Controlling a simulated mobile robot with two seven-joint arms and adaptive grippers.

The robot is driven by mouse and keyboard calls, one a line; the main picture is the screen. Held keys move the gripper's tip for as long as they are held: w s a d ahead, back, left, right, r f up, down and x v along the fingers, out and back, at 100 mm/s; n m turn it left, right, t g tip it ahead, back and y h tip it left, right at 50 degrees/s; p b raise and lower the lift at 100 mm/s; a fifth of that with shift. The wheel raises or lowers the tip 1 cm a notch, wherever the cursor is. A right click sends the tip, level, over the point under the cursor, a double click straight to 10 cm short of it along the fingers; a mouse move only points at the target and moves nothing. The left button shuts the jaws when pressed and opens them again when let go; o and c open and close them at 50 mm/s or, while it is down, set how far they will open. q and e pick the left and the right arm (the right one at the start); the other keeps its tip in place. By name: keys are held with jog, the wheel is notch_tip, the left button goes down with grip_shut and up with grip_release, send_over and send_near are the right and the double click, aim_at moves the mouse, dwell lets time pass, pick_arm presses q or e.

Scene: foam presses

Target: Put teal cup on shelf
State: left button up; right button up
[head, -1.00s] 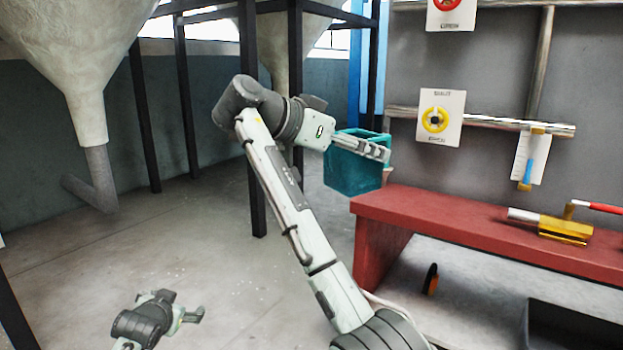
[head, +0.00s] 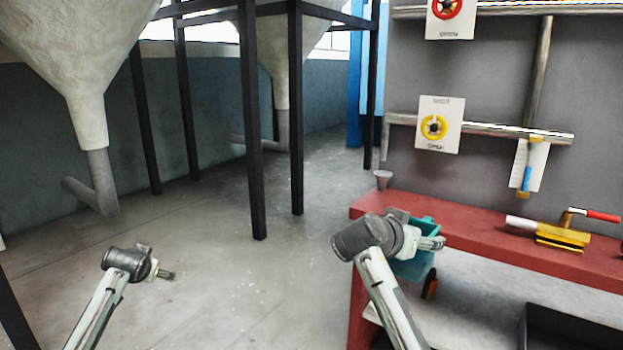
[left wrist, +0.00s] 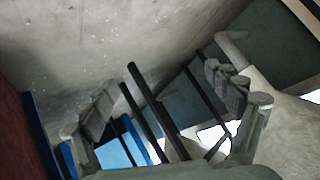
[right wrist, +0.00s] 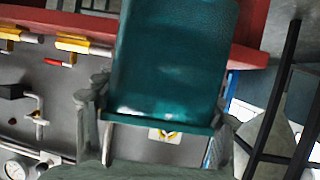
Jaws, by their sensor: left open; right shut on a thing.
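The teal cup (head: 415,264) is a square, box-like container. My right gripper (head: 434,243) is shut on it, and the arm hides part of it in the head view. The right wrist view shows the cup (right wrist: 172,60) between the two fingers, its rim near them. In the head view the cup overlaps the front edge of the red bench (head: 470,228). A pale lower shelf (head: 490,285) lies under the bench top; whether the cup touches either surface I cannot tell. My left gripper (head: 168,275) is open and empty over the floor at lower left.
A yellow tool with a red handle (head: 562,236) lies further right. A black-and-orange object (head: 430,284) is beside the teal cup. A dark tray (head: 570,335) is at lower right. Floor at left is mostly clear.

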jog(key=s+d+f+n+t+y, duration=0.3)
jog(key=s+f+n, duration=0.1)
jog(key=s+f, duration=0.3)
pick_arm(q)
jog(key=s+d+f+g+h, duration=0.15)
jog(key=s+d+f, duration=0.25)
jog(key=s+f, duration=0.65)
jog(key=s+d+f+g, duration=0.3)
jog(key=s+d+f, duration=0.1)
jog(key=s+f, duration=0.6)
jog(key=s+d+f+g, duration=0.1)
jog(key=s+d+f, duration=0.1)
jog(key=s, duration=0.9)
jog(key=s+d+f+m+g+h, duration=0.1)
jog(key=s+d, duration=0.3)
jog(key=s, duration=0.8)
jog(key=shift+s+d+f, duration=0.15)
jog(key=shift+f, duration=0.4)
pick_arm(e)
jog(key=s+a+f+n+y, duration=0.2)
jog(key=s+a+n+y, duration=0.2)
jog(key=s, duration=0.8)
jog(key=shift+a+t+y, duration=0.4)
jog(key=shift+a+y, duration=0.35)
jog(key=shift+y, duration=0.15)
pick_arm(q)
jog(key=shift+h, duration=0.25)
